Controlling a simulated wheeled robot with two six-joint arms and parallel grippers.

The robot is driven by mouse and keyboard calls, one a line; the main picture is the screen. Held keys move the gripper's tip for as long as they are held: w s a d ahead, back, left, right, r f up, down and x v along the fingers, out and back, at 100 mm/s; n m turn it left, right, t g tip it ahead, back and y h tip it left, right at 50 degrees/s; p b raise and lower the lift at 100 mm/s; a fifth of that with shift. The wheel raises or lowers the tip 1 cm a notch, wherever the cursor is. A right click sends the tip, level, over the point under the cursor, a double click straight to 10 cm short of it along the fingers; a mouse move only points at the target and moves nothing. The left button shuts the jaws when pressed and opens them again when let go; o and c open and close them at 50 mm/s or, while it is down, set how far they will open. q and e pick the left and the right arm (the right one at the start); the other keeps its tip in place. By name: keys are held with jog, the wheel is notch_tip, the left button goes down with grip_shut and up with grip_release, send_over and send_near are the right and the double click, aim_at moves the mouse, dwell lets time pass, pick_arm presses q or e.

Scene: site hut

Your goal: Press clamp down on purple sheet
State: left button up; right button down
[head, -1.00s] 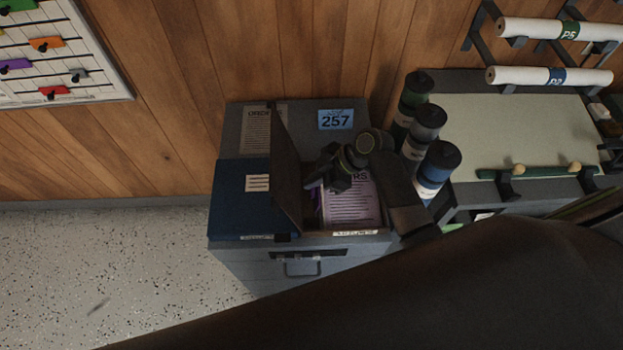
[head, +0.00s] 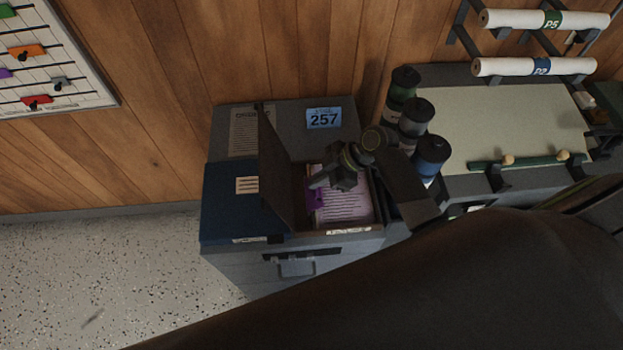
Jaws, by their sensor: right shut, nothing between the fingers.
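The purple sheet (head: 345,208), with printed lines, lies in an open dark box (head: 352,231) on top of a grey cabinet. A purple clamp (head: 313,196) shows at the sheet's left edge, next to the raised lid (head: 281,172). My right gripper (head: 320,182) is shut and empty, its fingertips over the clamp's upper end. I cannot tell whether they touch it. The gripper and wrist hide the top of the sheet. My left gripper is not in view.
A blue binder (head: 232,208) lies left of the lid. Several dark-capped tubes (head: 431,155) stand close to the right of my wrist. A desk (head: 502,120) with a green bar is beyond them.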

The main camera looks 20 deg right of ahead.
jog(key=shift+s+d+f+b, duration=0.15)
jog(key=shift+d+f+b, duration=0.2)
jog(key=shift+d, duration=0.45)
dwell(0.4)
jog(key=shift+s+d+r, duration=0.1)
jog(key=shift+s+d, duration=0.15)
jog(key=shift+d, duration=0.4)
